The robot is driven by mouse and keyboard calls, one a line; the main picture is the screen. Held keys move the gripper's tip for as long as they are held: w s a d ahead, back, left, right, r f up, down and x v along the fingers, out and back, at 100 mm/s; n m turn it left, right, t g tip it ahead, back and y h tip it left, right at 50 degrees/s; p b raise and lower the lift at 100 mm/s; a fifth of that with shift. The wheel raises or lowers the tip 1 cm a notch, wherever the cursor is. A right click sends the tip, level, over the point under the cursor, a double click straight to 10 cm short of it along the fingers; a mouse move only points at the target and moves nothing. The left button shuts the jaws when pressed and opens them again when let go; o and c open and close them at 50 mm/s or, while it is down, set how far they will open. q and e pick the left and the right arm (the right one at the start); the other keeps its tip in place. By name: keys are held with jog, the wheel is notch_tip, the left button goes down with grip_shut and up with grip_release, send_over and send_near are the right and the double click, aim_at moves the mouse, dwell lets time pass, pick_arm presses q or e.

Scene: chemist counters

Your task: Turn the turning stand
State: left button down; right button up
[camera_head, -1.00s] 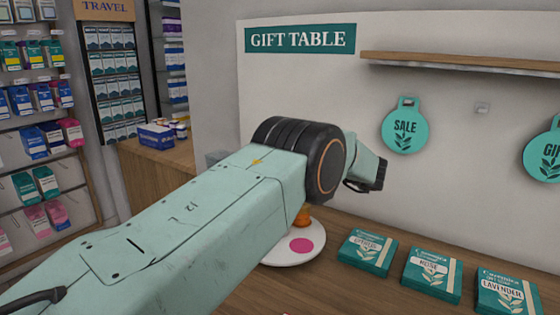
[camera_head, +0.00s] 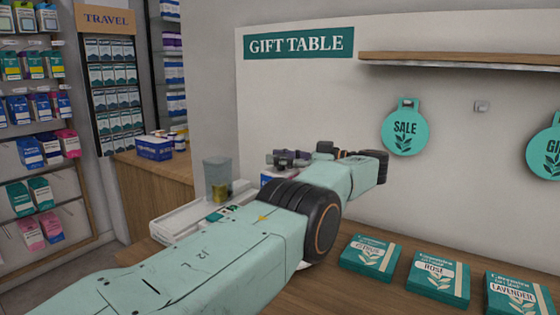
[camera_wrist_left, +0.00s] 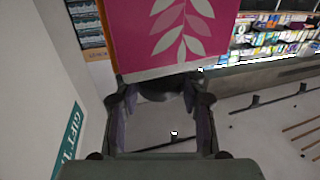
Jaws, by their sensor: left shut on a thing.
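The turning stand (camera_head: 303,266) is almost wholly hidden behind my left arm in the head view; only a white sliver of what looks like its disc shows beside the wrist. My left gripper (camera_head: 282,158) is raised above the counter, beyond my forearm. In the left wrist view, my left gripper (camera_wrist_left: 160,98) has its two dark fingers at the lower edge of a magenta panel with a pale leaf print (camera_wrist_left: 180,32), and is shut on it. I cannot tell whether this panel belongs to the stand. My right gripper is not in view.
A white tray (camera_head: 172,220) with a grey translucent cup (camera_head: 217,176) stands left of my arm. Teal boxes marked Citrus (camera_head: 368,256), Rose (camera_head: 438,278) and Lavender (camera_head: 515,293) lie at the right. A wooden shelf (camera_head: 450,62) is on the wall behind.

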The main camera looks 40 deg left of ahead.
pick_arm(q)
jog(key=shift+r, duration=0.25)
jog(key=c, duration=0.8)
grip_release()
jog(key=shift+d+f, duration=0.1)
jog(key=shift+c, duration=0.2)
